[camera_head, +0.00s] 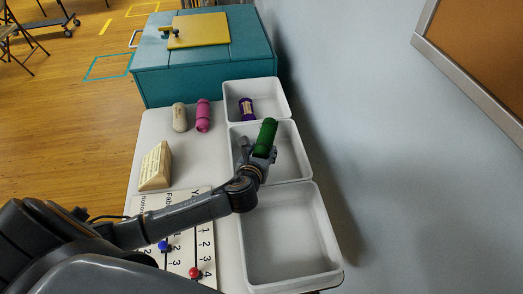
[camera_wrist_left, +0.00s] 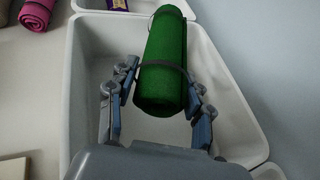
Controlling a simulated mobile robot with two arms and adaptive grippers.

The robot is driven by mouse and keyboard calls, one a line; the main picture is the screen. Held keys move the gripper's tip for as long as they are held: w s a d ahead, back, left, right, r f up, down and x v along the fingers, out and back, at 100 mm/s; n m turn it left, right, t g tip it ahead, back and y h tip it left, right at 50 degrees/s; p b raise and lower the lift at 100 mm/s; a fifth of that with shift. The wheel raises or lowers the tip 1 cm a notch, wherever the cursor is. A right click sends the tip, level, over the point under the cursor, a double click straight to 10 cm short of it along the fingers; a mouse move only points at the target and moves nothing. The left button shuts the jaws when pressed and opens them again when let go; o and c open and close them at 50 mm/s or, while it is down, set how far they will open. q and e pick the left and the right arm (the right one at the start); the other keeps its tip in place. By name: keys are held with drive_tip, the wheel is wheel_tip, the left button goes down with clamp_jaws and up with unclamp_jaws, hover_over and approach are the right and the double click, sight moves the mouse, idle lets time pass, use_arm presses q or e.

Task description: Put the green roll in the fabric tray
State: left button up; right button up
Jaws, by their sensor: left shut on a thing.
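The green roll (camera_head: 266,136) is a dark green cylinder with a thin dark band. It is held over the middle tray (camera_head: 293,170), a light grey open bin. My left gripper (camera_head: 256,156) is shut on the green roll; in the left wrist view the fingers (camera_wrist_left: 162,100) sit on both sides of the roll (camera_wrist_left: 165,60). The inside of the middle tray (camera_wrist_left: 85,90) looks otherwise empty. Whether the roll touches the tray floor is hard to tell. My right gripper is not in view.
The far tray (camera_head: 279,94) holds a purple roll (camera_head: 246,109); the near tray (camera_head: 288,235) is empty. A pink roll (camera_head: 203,115), a beige roll (camera_head: 180,117) and a wooden sign block (camera_head: 155,167) stand left. A counting board (camera_head: 178,255) lies in front. The teal chest (camera_head: 190,75) is behind, a wall right.

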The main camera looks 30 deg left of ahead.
use_arm(q)
drive_tip(key=shift+f, duration=0.25)
drive_tip(key=o, duration=1.2)
drive_tip(key=shift+f, duration=0.1)
drive_tip(key=shift+r, duration=0.3)
drive_tip(key=shift+s+r, duration=0.2)
drive_tip(key=shift+s, duration=0.1)
drive_tip(key=v, duration=1.1)
drive_tip(key=shift+r, duration=0.1)
drive_tip(key=shift+s, duration=0.15)
drive_tip(key=shift+d, duration=0.1)
